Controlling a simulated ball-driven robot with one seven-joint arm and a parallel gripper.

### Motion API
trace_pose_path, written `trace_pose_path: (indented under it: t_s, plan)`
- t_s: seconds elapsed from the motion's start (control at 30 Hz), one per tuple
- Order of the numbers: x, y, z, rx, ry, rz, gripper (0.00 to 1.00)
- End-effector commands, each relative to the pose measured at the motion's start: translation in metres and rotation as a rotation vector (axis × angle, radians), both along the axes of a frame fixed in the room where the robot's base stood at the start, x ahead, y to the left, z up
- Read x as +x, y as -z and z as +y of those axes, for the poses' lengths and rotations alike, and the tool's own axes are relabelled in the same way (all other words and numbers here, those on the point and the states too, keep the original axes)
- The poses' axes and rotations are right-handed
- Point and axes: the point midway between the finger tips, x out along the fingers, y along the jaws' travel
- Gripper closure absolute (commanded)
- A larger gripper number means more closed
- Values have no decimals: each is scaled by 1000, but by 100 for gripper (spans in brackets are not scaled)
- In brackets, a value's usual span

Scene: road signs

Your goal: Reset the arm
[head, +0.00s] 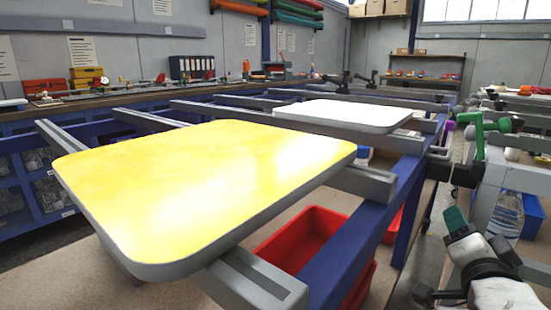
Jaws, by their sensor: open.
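A large yellow sign panel (200,175) with rounded corners and a grey edge lies flat on grey rails in front of me. A smaller white panel (345,113) lies flat on the rails behind it.
A blue frame (365,225) with grey rails carries the panels. A red bin (305,240) sits below. Benches with bins and tools line the walls.

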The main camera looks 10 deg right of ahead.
Motion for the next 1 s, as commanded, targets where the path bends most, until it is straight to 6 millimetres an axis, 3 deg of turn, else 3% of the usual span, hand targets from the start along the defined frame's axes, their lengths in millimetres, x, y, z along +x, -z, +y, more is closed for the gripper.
trace_pose_path:
  t_s: [0.03,0.1,0.27,0.4,0.5,0.7,0.87,0.9,1.0]
  plan:
    - [-2,37,3,-32,-31,145,48]
    - [-7,85,11,-72,-88,336,48]
    - [-40,189,32,-142,-248,737,48]
    - [-89,269,56,-176,-425,1046,48]
    - [-128,313,75,-188,-560,1224,48]
    - [-198,368,108,-185,-803,1464,48]
    - [-249,395,134,-169,-987,1594,48]
    - [-256,391,138,-169,-1018,1610,48]
    - [-251,365,136,-174,-1007,1601,48]
